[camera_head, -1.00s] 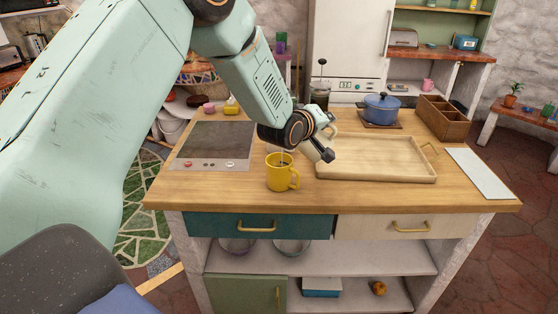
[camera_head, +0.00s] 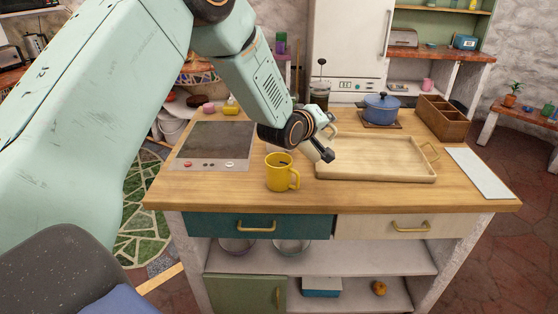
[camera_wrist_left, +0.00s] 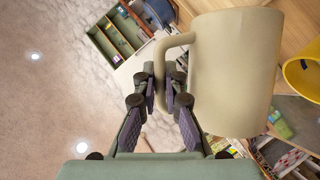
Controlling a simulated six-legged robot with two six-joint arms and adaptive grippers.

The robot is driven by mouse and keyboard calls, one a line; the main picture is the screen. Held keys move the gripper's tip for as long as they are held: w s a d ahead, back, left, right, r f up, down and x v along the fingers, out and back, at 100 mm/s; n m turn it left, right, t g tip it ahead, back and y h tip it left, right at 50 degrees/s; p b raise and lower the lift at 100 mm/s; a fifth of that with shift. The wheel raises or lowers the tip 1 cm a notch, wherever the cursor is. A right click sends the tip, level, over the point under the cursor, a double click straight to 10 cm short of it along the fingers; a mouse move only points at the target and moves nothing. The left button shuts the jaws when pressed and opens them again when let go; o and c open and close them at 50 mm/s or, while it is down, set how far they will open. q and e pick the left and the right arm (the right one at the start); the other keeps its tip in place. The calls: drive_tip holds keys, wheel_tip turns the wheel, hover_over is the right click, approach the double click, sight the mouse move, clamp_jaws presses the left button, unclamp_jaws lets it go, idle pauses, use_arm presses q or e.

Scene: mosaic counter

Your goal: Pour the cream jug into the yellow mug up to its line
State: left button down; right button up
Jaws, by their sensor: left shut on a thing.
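The yellow mug (camera_head: 277,175) stands upright on the counter, right of the dark hob. It also shows at the right edge of the left wrist view (camera_wrist_left: 303,74). Its line and the level inside cannot be made out. My left gripper (camera_wrist_left: 162,88) is shut on the handle of the cream jug (camera_wrist_left: 235,75). The jug is tipped well over on its side. No stream shows. My right gripper is not in view.
A wooden tray (camera_head: 375,178) lies right of the mug. Behind are a blue pot (camera_head: 382,108), a wooden divided box (camera_head: 442,117) and a French press (camera_head: 320,95). A white board (camera_head: 478,172) lies at the right end. The counter in front of the tray is clear.

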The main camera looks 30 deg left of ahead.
use_arm(q)
drive_tip(key=shift+a+r, duration=0.1)
drive_tip(key=shift+a, duration=0.05)
drive_tip(key=shift+a+n+h, duration=0.25)
drive_tip(key=shift+n+h, duration=0.05)
drive_tip(key=shift+s+d, duration=0.1)
drive_tip(key=shift+s+d, duration=0.35)
drive_tip(key=shift+s, duration=0.2)
drive_tip(key=shift+a+t, duration=0.3)
idle(4.3)
idle(1.0)
